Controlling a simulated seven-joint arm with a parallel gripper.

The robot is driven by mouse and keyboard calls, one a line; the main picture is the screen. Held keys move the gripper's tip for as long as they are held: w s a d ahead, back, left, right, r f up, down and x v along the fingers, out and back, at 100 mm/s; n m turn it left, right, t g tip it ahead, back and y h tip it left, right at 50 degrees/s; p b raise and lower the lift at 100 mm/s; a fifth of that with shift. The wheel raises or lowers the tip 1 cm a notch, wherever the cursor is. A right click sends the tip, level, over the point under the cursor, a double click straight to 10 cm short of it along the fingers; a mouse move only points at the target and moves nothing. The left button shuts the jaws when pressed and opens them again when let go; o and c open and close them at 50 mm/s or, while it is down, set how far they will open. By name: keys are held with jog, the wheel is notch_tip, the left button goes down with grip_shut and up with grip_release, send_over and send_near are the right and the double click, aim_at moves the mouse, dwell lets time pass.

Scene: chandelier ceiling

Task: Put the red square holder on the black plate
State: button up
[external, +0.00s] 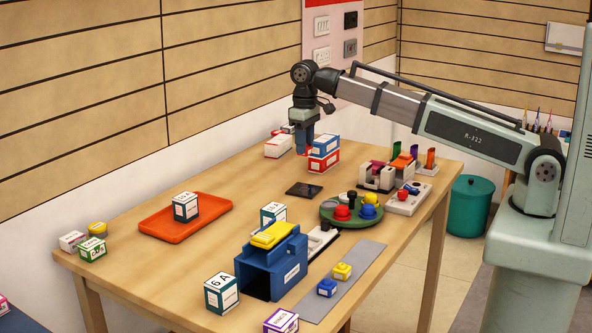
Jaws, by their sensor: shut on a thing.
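The black plate (304,189) lies flat and bare on the table, in front of my gripper. My gripper (303,150) points down at the far end of the table, left of a stack of a blue box (324,144) on a red box (323,160). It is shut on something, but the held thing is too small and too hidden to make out. I cannot tell for sure which thing is the red square holder; a small red-and-white item (283,130) shows just left of my gripper.
A white box (278,147) stands at the back left. A green round tray (352,216) with coloured knobs and a white rack (376,179) are to the right. An orange tray (185,228) and a blue open bin (270,262) are nearer. Table left of the plate is clear.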

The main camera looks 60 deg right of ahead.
jog(key=shift+f, duration=5.25)
jog(key=shift+f, duration=0.15)
jog(key=o, duration=1)
notch_tip(320, 180, up, 12)
jog(key=shift+r, duration=0.15)
